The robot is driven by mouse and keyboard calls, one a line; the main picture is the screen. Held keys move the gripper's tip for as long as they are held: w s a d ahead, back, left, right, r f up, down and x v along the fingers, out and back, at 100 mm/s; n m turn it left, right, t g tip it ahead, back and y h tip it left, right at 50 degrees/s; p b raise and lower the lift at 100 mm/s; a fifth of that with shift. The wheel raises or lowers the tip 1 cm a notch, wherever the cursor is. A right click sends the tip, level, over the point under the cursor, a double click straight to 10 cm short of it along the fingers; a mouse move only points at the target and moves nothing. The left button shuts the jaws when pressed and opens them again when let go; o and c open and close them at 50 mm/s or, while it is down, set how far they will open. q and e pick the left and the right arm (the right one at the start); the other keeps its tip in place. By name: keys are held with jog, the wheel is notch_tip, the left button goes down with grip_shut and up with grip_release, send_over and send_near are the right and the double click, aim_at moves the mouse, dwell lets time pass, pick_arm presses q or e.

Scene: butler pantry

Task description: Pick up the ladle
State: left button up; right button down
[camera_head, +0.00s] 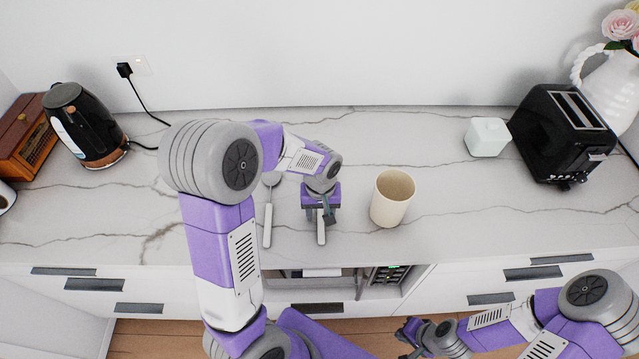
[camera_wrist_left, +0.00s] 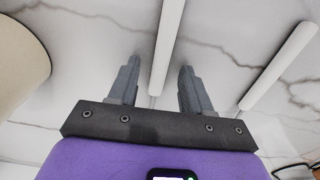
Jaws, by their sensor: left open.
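Two pale-handled utensils lie on the marble counter. One handle (camera_head: 321,231) sticks out from under my left gripper (camera_head: 321,212), and its head is hidden by the arm. The other utensil (camera_head: 267,226) lies to its left and has a grey rounded head, partly hidden by my arm. I cannot tell for sure which is the ladle. In the left wrist view my left gripper (camera_wrist_left: 160,70) is open, with one pale handle (camera_wrist_left: 168,40) running between its fingers. The second handle (camera_wrist_left: 282,63) lies to the right, outside the fingers. My right gripper (camera_head: 408,334) is low in front of the cabinets.
A beige cup (camera_head: 393,198) stands right of my left gripper; it also shows at the left wrist view's edge (camera_wrist_left: 15,60). A black kettle (camera_head: 84,125) is at left. A white box (camera_head: 487,137) and a black toaster (camera_head: 563,135) are at right. The counter's front edge is close.

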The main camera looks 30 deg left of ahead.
pick_arm(q)
jog(key=shift+f, duration=0.15)
grip_shut()
dwell(0.4)
